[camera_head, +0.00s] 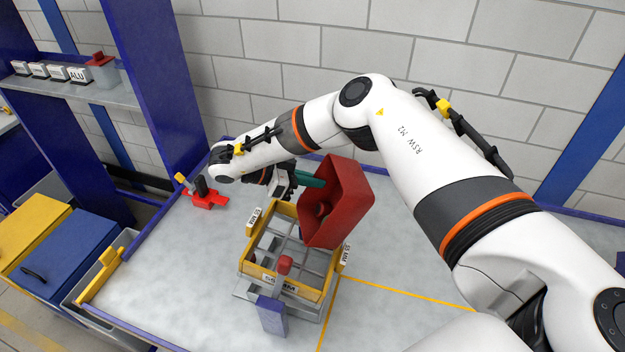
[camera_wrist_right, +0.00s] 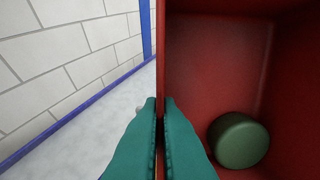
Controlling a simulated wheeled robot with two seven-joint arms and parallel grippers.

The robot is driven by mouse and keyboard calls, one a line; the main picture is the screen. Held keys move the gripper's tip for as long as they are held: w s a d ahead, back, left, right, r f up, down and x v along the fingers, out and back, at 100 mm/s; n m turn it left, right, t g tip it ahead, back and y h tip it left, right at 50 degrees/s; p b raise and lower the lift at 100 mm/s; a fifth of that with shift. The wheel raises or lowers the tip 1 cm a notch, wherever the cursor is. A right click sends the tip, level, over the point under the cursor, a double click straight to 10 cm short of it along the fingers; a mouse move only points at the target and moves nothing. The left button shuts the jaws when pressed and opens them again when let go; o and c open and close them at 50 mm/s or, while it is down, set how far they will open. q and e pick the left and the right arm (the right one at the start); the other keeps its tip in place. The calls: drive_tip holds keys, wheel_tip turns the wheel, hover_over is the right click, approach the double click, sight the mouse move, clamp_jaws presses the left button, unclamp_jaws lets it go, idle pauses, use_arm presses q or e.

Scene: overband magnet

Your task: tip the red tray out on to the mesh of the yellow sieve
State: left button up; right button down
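The red tray (camera_head: 350,200) is held in the air above the right part of the yellow sieve (camera_head: 312,292), steeply tilted, its open side facing left and towards the head camera. My right gripper (camera_head: 318,181), with teal fingers, is shut on the tray's wall. In the right wrist view the fingers (camera_wrist_right: 160,110) pinch that red wall (camera_wrist_right: 215,60). A dark green round piece (camera_wrist_right: 239,140) lies inside the tray; in the head view a reddish, shaded round shape shows inside it. The sieve's grey mesh (camera_head: 268,243) is partly hidden by the tray. My left gripper is out of view.
A blue block (camera_head: 271,315) and a red knob (camera_head: 285,264) stand at the sieve's front. A red clamp-like tool (camera_head: 207,198) lies at the bench's back left. A shelf (camera_head: 100,92) with small labelled blocks is further left. The right bench top is clear.

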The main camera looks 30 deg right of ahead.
drive_tip(key=shift+a, duration=0.1)
drive_tip(key=shift+w+a+r+g+h, duration=0.15)
drive_tip(key=shift+a+r+g+h, duration=0.1)
drive_tip(key=shift+a+h, duration=0.3)
drive_tip(key=shift+w+a+r+g+h, duration=0.15)
drive_tip(key=shift+a+g+h, duration=0.15)
drive_tip(key=shift+h, duration=0.35)
drive_tip(key=shift+d, duration=0.15)
